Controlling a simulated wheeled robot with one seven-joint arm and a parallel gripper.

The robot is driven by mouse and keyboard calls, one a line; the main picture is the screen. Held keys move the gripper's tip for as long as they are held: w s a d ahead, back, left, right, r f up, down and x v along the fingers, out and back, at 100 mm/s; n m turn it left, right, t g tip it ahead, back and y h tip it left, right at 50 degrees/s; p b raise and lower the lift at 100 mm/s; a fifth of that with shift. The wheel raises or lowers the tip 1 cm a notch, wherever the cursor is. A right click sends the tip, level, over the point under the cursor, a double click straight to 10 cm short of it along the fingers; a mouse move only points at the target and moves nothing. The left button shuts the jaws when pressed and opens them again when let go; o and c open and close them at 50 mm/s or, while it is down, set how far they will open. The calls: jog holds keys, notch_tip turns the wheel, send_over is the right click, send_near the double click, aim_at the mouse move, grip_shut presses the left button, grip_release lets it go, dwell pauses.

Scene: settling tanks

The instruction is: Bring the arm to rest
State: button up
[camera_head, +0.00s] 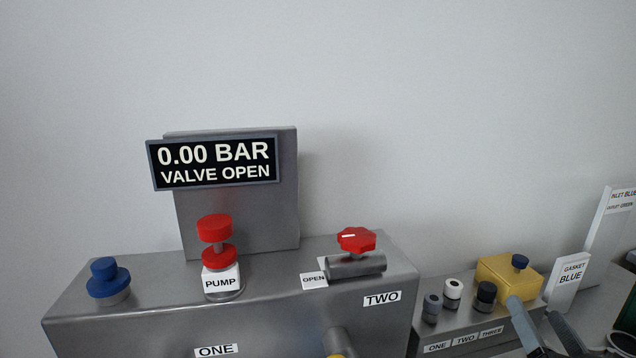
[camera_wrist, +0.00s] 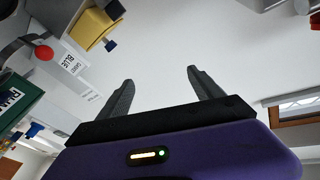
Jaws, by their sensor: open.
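My gripper (camera_wrist: 160,76) is open in the wrist view, its two dark fingers spread wide. Nothing is between the fingers; a plain pale wall lies beyond them. In the head view two grey elongated shapes stand at the lower right edge, in front of the yellow block; I cannot tell whether they are my fingers. The rest of my arm is out of view there.
A grey console holds a display (camera_head: 214,164) reading 0.00 BAR, VALVE OPEN, a red pump knob (camera_head: 214,228), a red valve handle (camera_head: 357,240) and a blue knob (camera_head: 106,280). A yellow block (camera_head: 506,272) and a gasket sign (camera_head: 568,279) stand right. The upper wall is clear.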

jog(key=s+a+f+n+g+b, duration=0.1)
jog(key=s+a+f, duration=0.4)
jog(key=s, duration=0.7)
jog(key=s+a+f+n+g+y+b, duration=0.1)
jog(key=s+a+f+n+g+b, duration=0.1)
jog(key=s+a+f, duration=0.4)
jog(key=s+a+f+n+g+y+b, duration=0.1)
jog(key=s+a+f+n+b, duration=0.2)
jog(key=s+f, duration=0.7)
jog(key=shift+s+a+f+g+b, duration=0.15)
jog(key=shift+s+a, duration=0.3)
jog(key=shift+s, duration=1.15)
jog(key=shift+s+a+r+g+b, duration=0.1)
jog(key=shift+s+a, duration=0.3)
jog(key=shift+s, duration=1.15)
jog(key=shift+s+a+f+g+b, duration=0.15)
jog(key=shift+s+a, duration=0.3)
jog(key=shift+s, duration=1.15)
jog(key=shift+w+r, duration=0.1)
jog(key=shift+r, duration=0.05)
